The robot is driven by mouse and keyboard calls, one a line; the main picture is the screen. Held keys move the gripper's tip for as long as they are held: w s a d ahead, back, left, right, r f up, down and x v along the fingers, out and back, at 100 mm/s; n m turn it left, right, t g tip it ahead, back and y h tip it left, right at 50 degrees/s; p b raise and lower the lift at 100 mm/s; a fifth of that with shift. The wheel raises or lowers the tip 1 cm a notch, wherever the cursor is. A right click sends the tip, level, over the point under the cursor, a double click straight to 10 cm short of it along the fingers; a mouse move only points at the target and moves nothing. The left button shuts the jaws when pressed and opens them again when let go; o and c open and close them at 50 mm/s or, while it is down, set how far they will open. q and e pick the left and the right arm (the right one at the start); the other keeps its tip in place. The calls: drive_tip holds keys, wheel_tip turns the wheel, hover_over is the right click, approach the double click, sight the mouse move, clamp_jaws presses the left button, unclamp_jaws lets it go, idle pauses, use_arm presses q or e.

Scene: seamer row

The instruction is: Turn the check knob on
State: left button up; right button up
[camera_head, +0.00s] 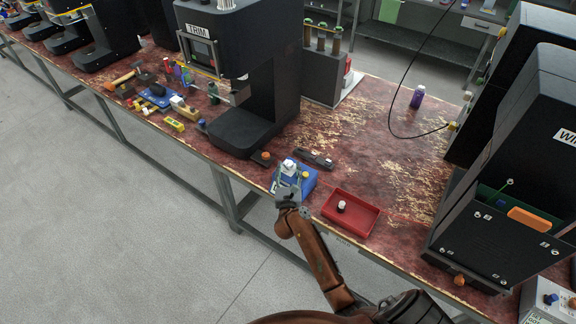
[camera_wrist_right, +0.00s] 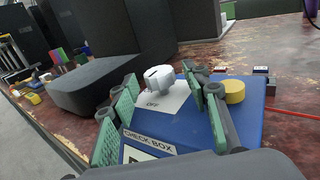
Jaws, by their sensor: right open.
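The blue check box (camera_head: 308,183) sits near the front edge of the worn red bench top, and its blue casing (camera_wrist_right: 247,122) also fills the middle of the right wrist view. A white check knob (camera_wrist_right: 158,76) stands on a white plate whose visible label reads OFF. A yellow round button (camera_wrist_right: 233,91) is on the box to the right of the knob. My right gripper (camera_head: 289,187) is open at the box. In the right wrist view its green-padded fingers are apart, with the knob ahead between their tips. Whether either finger touches it is unclear. My left gripper is out of view.
A red tray (camera_head: 365,225) holding a small white-topped part lies right of the box. The black TRIM machine (camera_head: 270,90) stands behind it to the left. A dark flat tool (camera_head: 316,159) lies behind the box. Another black machine (camera_head: 500,235) bounds the right.

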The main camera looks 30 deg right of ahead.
drive_tip(key=shift+x, duration=1.1)
drive_tip(key=c, duration=1.2)
drive_tip(key=shift+o, duration=0.2)
